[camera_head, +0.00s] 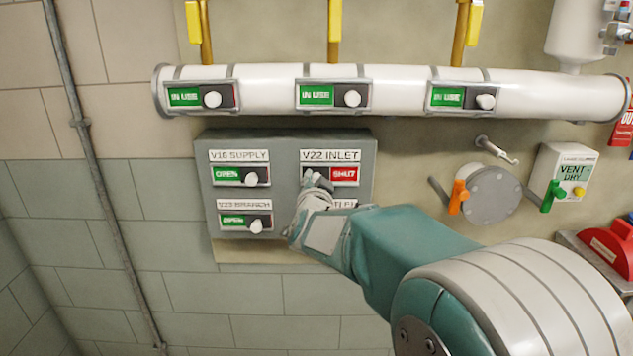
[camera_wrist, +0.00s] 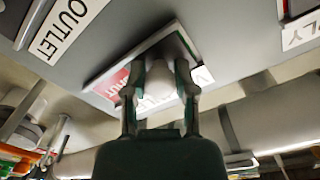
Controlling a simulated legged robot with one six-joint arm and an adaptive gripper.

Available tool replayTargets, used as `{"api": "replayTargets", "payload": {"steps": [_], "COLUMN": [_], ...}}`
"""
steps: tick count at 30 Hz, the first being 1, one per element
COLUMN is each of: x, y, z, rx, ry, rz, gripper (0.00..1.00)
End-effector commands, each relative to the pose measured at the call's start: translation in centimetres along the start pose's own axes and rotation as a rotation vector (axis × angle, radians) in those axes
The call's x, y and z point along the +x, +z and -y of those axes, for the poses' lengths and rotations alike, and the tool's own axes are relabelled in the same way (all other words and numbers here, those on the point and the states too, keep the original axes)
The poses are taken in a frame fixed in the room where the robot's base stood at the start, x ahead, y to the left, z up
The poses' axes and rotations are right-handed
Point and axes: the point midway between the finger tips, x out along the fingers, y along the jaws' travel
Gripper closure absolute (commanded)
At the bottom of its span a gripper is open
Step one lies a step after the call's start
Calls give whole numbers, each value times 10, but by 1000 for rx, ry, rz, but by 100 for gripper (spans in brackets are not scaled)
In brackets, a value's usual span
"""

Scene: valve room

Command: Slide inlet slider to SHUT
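The inlet slider (camera_head: 344,174), under the label V22 INLET on the grey panel, shows a red SHUT plate on its right side. Its knob sits at the left end of the slot, mostly hidden by my gripper in the head view. My gripper (camera_head: 318,182) reaches it from below right. In the wrist view my gripper (camera_wrist: 160,82) has one finger on each side of the pale knob (camera_wrist: 158,88), close against it. The red part of the plate (camera_wrist: 112,84) shows left of the fingers there.
The V16 SUPPLY slider (camera_head: 240,175) and the slider below it (camera_head: 245,221) show green OPEN. The outlet slider is hidden behind my gripper. A white pipe (camera_head: 420,90) with IN USE sliders runs above the panel. A round flange with an orange handle (camera_head: 458,197) stands right.

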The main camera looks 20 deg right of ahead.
Motion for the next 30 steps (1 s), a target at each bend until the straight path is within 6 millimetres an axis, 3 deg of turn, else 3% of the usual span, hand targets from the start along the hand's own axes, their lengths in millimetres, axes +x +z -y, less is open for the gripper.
{"api": "replayTargets", "payload": {"steps": [10,11,12,13,25,30], "x": [0,0,-1,-1,-2,-23], "y": [1,0,0,1,0,0], "z": [8,8,8,8,2,5], "rx": [-4,-4,-5,-5,-1,-2], "ry": [-22,-22,-21,-21,-14,-16], "rz": [10,9,8,8,11,10], "gripper": [100,52,34,29,29,29]}}
